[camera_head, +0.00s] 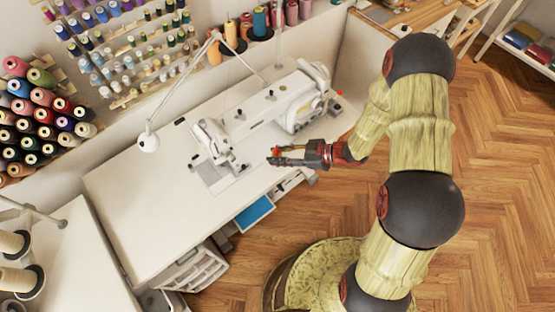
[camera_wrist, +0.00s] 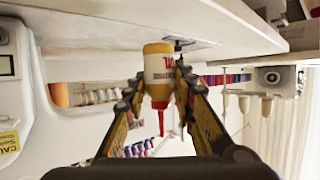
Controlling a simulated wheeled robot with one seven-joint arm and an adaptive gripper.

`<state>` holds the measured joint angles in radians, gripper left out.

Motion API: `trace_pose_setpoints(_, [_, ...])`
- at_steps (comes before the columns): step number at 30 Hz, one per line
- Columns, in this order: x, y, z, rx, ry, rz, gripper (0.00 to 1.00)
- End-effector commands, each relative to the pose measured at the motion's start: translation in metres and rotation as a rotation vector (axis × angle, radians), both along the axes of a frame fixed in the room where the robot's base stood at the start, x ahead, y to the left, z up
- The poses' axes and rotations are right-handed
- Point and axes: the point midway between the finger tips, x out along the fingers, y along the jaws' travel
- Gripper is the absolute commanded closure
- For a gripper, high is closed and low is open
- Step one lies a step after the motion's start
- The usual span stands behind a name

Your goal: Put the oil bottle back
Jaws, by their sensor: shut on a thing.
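The oil bottle (camera_wrist: 158,70) has a clear-and-amber body, a white and red label and a red nozzle. It is between the two fingers of my gripper (camera_wrist: 160,78), which is shut on it. The wrist picture is upside down: the nozzle points down in it, and the bottle's base is close to the white tabletop (camera_wrist: 100,22). I cannot tell whether the base touches. In the head view my gripper (camera_head: 288,155) is over the front part of the sewing table (camera_head: 145,215), and only the bottle's red tip (camera_head: 276,151) shows clearly.
A white sewing machine (camera_head: 300,100) stands behind my gripper, with its needle head (camera_head: 215,140) to the left. A lamp (camera_head: 148,142) arches over the table. Thread spools (camera_head: 40,110) hang on the wall. The table's left part is clear. An open blue drawer (camera_head: 254,213) is below the front edge.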

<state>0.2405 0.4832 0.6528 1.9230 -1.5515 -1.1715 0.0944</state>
Motion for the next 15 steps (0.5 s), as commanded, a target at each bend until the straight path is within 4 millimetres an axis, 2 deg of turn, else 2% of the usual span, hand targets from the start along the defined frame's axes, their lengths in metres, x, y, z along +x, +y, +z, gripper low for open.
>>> trace_pose_setpoints(3, [0.007, -0.001, -0.011, 0.000, 0.001, 0.001, 0.97])
trace_pose_setpoints(9, [0.006, -0.001, -0.039, 0.000, 0.001, 0.001, 0.97])
trace_pose_setpoints(15, [0.007, -0.001, -0.038, 0.000, 0.000, 0.000, 0.97])
